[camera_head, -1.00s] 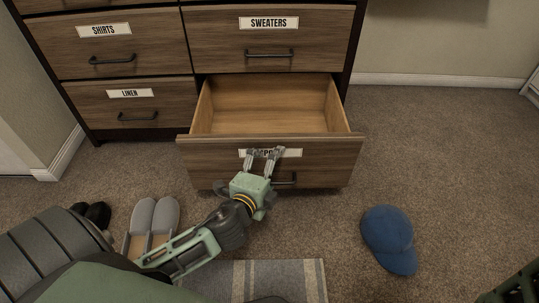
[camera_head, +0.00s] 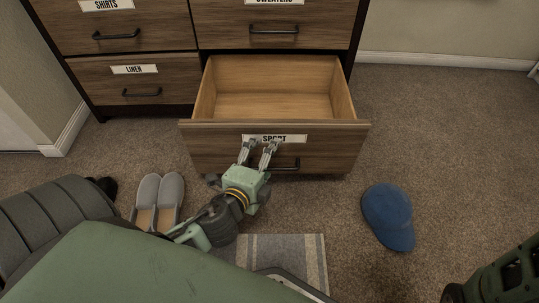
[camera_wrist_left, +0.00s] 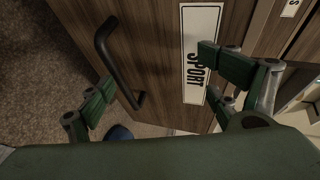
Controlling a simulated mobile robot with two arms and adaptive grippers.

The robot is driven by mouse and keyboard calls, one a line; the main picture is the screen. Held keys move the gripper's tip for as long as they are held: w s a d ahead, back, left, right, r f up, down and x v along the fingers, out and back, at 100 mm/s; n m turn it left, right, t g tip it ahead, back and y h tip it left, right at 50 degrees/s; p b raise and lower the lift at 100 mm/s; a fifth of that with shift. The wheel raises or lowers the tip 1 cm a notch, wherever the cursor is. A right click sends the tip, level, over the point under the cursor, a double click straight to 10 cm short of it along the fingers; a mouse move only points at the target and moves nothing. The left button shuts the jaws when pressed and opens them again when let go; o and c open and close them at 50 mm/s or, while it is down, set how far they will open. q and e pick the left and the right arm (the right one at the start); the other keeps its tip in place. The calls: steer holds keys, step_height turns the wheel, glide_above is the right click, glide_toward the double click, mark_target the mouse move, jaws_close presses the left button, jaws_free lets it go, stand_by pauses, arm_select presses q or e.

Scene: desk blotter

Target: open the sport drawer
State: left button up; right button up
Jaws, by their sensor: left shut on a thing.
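The sport drawer (camera_head: 220,150) stands pulled out at the bottom right of the dresser, and its empty inside shows. Its white SPORT label (camera_head: 298,139) is partly covered by my fingers. Its dark bar handle (camera_head: 288,163) is on the front; in the left wrist view the handle (camera_wrist_left: 119,70) runs between my spread fingers, nearer the left one. My left gripper (camera_head: 260,147) is at the drawer front and shut on the handle with its fingers some way apart; the exact contact is hard to see. My right gripper is not in view.
The linen drawer (camera_head: 92,80) and the drawers above are shut. Grey slippers (camera_head: 158,190) stand on the carpet at left. A blue cap (camera_head: 388,216) lies at right. A striped rug (camera_head: 285,252) lies in front of the drawer. Carpet between rug and cap is clear.

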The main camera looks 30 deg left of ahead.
arm_select(q)
steer(key=r, duration=0.2)
steer(key=shift+s+a+r+t, duration=0.15)
steer(key=shift+a+r+t, duration=0.05)
steer(key=shift+r+t, duration=0.1)
steer(key=c, duration=0.5)
steer(key=shift+s+f, duration=0.1)
steer(key=shift+s, duration=0.25)
steer(key=c, duration=0.4)
steer(key=shift+s+d, duration=0.2)
steer(key=shift+s, duration=0.35)
steer(key=shift+s+d, duration=0.15)
steer(key=shift+s, duration=0.4)
steer(key=shift+f, duration=0.1)
